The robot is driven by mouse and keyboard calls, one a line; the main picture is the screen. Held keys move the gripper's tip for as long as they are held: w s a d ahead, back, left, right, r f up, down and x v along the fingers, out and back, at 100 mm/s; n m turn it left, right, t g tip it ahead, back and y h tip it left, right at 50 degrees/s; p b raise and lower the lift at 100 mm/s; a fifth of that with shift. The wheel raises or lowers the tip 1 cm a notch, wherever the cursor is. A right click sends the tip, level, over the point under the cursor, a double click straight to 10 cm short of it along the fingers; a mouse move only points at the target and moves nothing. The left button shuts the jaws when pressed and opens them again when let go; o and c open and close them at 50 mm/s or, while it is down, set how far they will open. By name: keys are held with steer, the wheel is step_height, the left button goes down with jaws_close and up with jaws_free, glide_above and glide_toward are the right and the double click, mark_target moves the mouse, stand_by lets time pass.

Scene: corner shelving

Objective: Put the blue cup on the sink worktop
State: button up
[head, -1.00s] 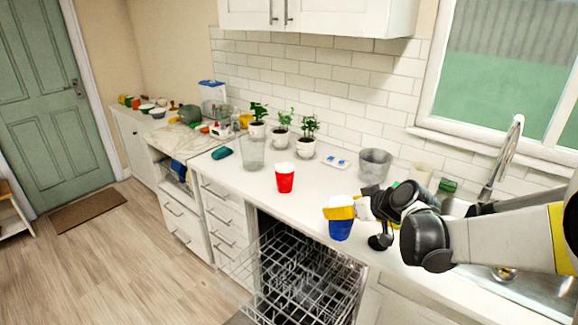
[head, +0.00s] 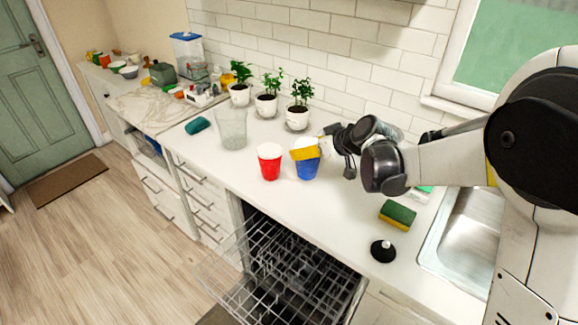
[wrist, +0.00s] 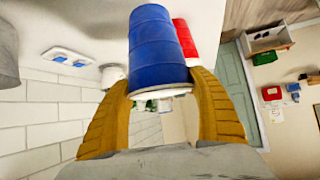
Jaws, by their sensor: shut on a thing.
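The blue cup (head: 307,170) is at the worktop, just right of the red cup (head: 270,166). My gripper (head: 305,152) has its yellow fingers around the upper part of the blue cup. In the wrist view the blue cup (wrist: 158,45) fills the space between the two yellow fingers (wrist: 163,105), with the red cup (wrist: 184,40) close behind it. I cannot tell whether the blue cup's base touches the white worktop (head: 330,210). The sink (head: 465,235) is at the right, partly hidden by my arm.
A clear container (head: 232,130) and potted plants (head: 299,115) stand behind the cups. A sponge (head: 397,214) and a black stopper (head: 383,251) lie near the sink. The dishwasher rack (head: 290,275) is pulled out below the worktop's front edge. The worktop between cups and stopper is clear.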

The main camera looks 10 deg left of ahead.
mark_target(297, 163)
steer(key=a+f, duration=0.1)
steer(key=f, duration=0.1)
steer(key=a+f+b, duration=0.1)
steer(key=a+f, duration=0.1)
steer(key=a+f+b, duration=0.1)
steer(key=f, duration=0.1)
steer(key=shift+w+a+f, duration=0.3)
steer(key=shift+w+f, duration=0.05)
steer(key=shift+f, duration=0.05)
steer(key=shift+b, duration=0.3)
steer(key=o, duration=0.8)
steer(key=shift+f, duration=0.2)
steer(key=o, duration=0.5)
steer(key=shift+c, duration=0.2)
steer(key=shift+r, duration=0.15)
